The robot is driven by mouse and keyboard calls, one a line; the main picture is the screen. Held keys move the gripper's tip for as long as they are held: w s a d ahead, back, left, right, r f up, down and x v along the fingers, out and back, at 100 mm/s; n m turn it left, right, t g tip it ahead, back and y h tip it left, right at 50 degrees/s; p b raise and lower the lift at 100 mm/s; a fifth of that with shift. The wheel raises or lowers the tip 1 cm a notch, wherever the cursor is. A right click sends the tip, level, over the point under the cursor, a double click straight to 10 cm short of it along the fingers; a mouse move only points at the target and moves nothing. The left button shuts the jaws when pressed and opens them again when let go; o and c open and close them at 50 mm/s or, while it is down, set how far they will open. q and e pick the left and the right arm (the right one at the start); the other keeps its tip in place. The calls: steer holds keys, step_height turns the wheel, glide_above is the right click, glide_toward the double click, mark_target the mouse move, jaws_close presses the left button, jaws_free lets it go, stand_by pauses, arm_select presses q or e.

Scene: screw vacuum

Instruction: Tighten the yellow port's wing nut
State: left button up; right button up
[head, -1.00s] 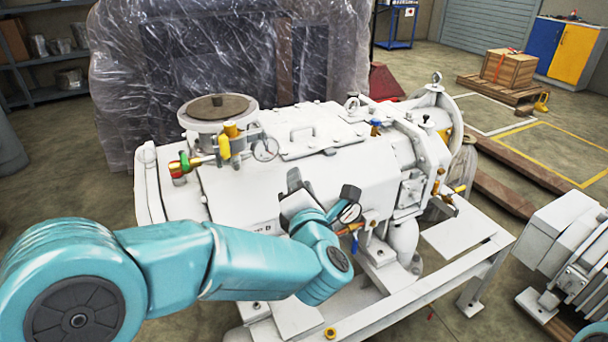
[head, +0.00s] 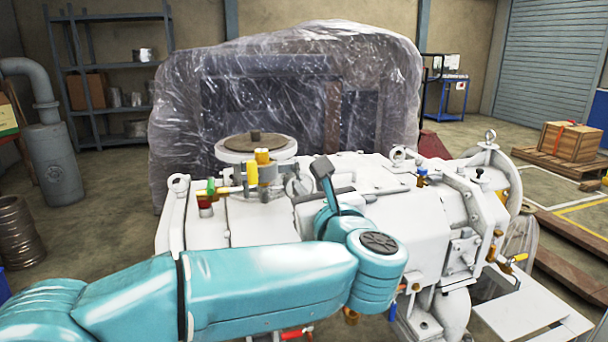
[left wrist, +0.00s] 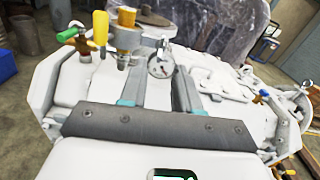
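I cannot make out a wing nut clearly at this size. My left gripper (head: 308,180) is above the pump, right of the fitting and apart from it. My right gripper is not in view.
A green handle (head: 211,187) and a red fitting sit left of the brass fitting. The round flange (head: 256,143) is close behind. A blue-topped valve (head: 422,177) stands on the pump's right. A plastic-wrapped crate (head: 290,80) stands behind the pump.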

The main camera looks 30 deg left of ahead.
mark_target(298, 170)
arm_select(q)
steer(key=x, duration=0.7)
steer(key=shift+w, duration=0.15)
steer(key=shift+c, duration=0.3)
jaws_close()
